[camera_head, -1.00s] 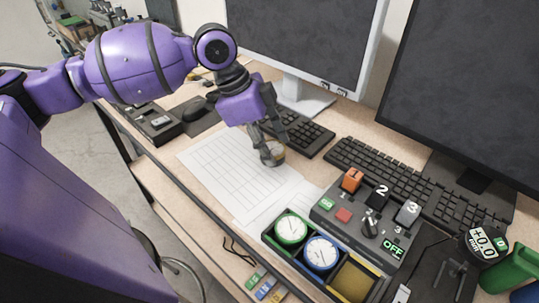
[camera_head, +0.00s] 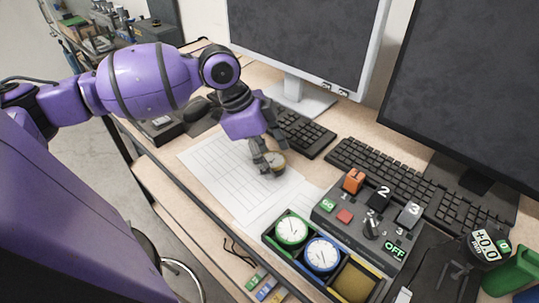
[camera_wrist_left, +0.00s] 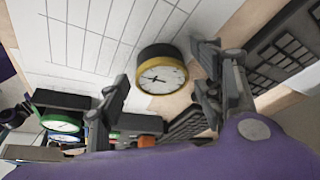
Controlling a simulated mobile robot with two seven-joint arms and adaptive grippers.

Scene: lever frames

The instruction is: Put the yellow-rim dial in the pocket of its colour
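The yellow-rim dial (camera_head: 273,164) rests on the desk by the edge of the gridded paper. Its white face also shows in the left wrist view (camera_wrist_left: 162,77), inside a yellow rim. My left gripper (camera_head: 270,152) is at the dial. In the left wrist view the fingers (camera_wrist_left: 160,82) are spread on either side of it, with gaps between. The tray (camera_head: 318,281) has an empty yellow pocket (camera_head: 355,284) at its right end. The green-rim dial (camera_head: 291,229) and the blue-rim dial (camera_head: 322,254) sit in the other pockets.
A control box (camera_head: 350,219) with switches stands behind the tray. Keyboards (camera_head: 303,134) and monitors line the back. Gridded paper (camera_head: 225,170) lies flat left of the dial. A green object (camera_head: 515,268) and a gauge display (camera_head: 486,246) are at right.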

